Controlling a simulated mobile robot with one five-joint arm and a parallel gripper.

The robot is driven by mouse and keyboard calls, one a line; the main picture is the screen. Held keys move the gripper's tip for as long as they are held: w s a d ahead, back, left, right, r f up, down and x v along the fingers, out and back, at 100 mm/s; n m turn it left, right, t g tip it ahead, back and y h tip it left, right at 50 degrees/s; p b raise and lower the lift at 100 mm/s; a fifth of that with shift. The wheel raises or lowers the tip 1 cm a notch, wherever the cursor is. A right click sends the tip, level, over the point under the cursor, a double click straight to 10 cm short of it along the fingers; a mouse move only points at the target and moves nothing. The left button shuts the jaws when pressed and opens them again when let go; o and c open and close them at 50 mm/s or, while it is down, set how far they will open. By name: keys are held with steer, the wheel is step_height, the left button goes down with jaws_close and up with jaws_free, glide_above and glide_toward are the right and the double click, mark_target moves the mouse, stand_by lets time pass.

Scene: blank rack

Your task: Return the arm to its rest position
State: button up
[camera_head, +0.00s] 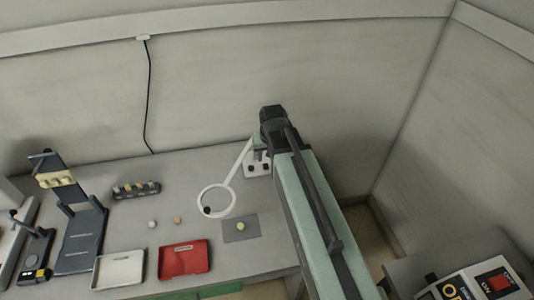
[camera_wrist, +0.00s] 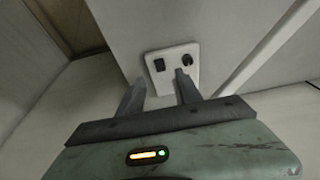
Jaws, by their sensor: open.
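My arm (camera_head: 318,220) reaches from the lower right up over the right end of the grey table, with its black wrist joint (camera_head: 272,117) near the back wall. My gripper (camera_wrist: 158,90) is open in the wrist view, its two grey fingers apart with nothing between them. Beyond the fingertips is a white plate (camera_wrist: 172,57) with two dark spots. The same plate (camera_head: 257,169) shows just below the wrist in the head view. The fingers are mostly hidden in the head view, and I cannot tell whether they touch the plate.
A grey mat (camera_head: 230,236), red tray (camera_head: 183,262), white tray (camera_head: 105,270), black holder (camera_head: 125,194) and dark rack (camera_head: 76,253) occupy the table. A control box (camera_head: 475,287) is at lower right. Walls close the back and right.

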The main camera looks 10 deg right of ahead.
steer(key=shift+f, duration=0.15)
steer(key=s+g, duration=0.3)
steer(key=s, duration=0.9)
steer(key=shift+d+f, duration=0.3)
steer(key=shift+f, duration=0.15)
